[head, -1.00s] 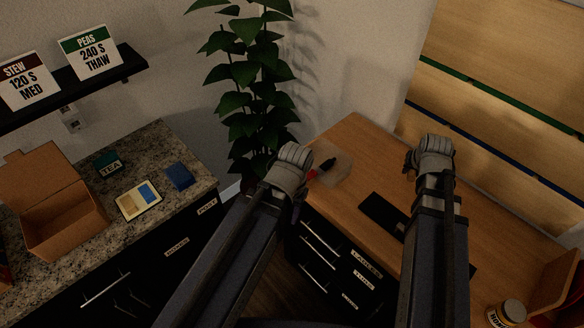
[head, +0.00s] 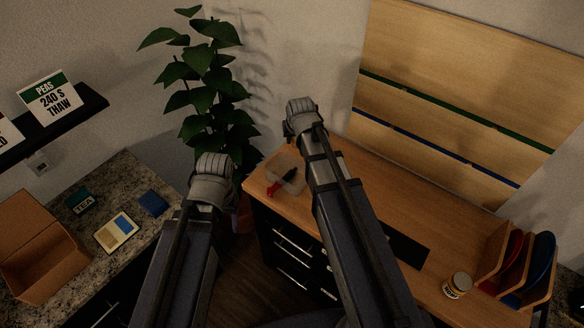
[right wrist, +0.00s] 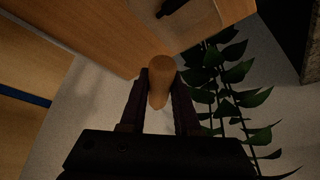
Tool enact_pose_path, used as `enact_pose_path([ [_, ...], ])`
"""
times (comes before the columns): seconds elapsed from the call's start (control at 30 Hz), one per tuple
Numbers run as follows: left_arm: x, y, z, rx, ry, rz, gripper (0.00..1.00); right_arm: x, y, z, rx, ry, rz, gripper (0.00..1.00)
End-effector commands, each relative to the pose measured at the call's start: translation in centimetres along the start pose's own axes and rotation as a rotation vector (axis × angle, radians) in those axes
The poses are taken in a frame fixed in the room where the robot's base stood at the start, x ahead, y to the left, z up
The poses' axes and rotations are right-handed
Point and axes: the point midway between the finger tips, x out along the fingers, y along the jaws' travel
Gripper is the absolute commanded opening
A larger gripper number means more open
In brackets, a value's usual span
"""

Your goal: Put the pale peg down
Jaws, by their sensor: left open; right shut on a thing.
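The pale peg (right wrist: 158,88) is a rounded tan wooden piece, seen in the right wrist view between the two dark fingers. My right gripper (right wrist: 158,76) is shut on it and holds it up near the wooden counter's edge. In the head view my right gripper (head: 302,112) is by the wall, past the counter's far left part, and it hides the peg. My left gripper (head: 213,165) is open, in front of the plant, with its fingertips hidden. It is apart from the peg.
A shallow pale tray (head: 287,165) with a red and black tool (head: 283,183) sits on the wooden counter (head: 370,205). A dark flat panel (head: 407,248), a jar (head: 457,285) and a wooden rack (head: 497,247) are further right. A plant (head: 207,85) stands at the left.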

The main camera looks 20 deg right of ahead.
Motion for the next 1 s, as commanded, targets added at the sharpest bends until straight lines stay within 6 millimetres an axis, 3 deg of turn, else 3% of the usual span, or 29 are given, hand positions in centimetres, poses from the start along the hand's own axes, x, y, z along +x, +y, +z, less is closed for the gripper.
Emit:
enact_pose_path([
  [0.27,0.1,0.0,0.0,0.0,0.0,0.0,0.6,0.1,-0.6,-0.1,-0.005,0.0,-0.002,0.0],
  [0.7,5.8,0.5,-0.3,0.012,0.0,-0.002,0.6,5.3,-0.6,2.5,-0.005,0.0,-0.002,0.0],
  [1.0,6.3,0.6,-0.4,0.012,0.0,-0.002,0.6,5.7,-0.5,2.7,-0.005,0.0,-0.002,0.0],
])
